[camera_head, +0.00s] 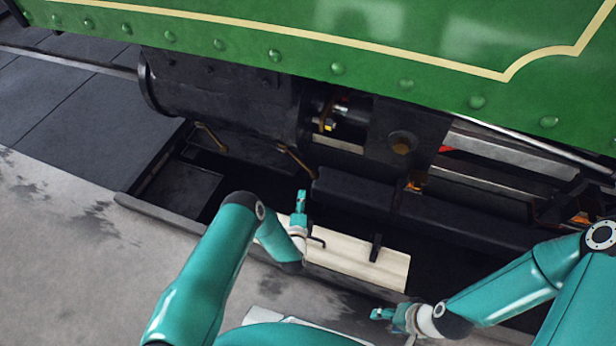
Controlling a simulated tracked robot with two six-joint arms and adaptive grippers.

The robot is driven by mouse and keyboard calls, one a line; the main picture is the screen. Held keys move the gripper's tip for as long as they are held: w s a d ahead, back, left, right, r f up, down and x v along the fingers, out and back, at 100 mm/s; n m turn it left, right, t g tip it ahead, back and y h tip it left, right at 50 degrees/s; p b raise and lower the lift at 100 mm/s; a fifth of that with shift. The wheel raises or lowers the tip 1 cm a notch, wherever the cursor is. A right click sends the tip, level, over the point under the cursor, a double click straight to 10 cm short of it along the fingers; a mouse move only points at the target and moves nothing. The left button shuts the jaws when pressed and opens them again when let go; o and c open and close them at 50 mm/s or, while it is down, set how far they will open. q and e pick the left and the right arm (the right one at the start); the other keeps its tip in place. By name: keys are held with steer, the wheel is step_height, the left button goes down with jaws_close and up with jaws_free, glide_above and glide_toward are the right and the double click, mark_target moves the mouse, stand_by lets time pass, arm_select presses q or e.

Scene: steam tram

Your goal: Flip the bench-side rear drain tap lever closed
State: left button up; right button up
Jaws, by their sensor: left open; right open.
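Two small brass-coloured drain taps stick out below the black cylinder (225,95): a left tap (212,138) and a right tap (297,160). Which is the rear one, and how their levers are set, I cannot tell at this size. My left gripper (301,196) is open and points up toward the tram, just below the right tap in the picture. I see nothing in it, and contact with the tap cannot be made out. My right gripper (377,313) is open and low in the picture, well away from both taps, pointing left.
The green tram side panel (330,35) with rivets overhangs the cylinder. A dark pit opens under the tram, with a pale board (365,258) along its near edge below my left gripper. Black frame parts (350,190) lie right of the taps. Stained concrete floor (60,240) is clear at left.

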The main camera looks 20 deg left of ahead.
mark_target(305, 165)
arm_select(q)
steer(key=b+x, duration=0.8)
steer(key=x, duration=0.8)
steer(key=shift+a+f, duration=0.15)
steer(key=shift+w+a+b, duration=0.15)
steer(key=shift+w+b, duration=0.25)
steer(key=shift+w, duration=0.05)
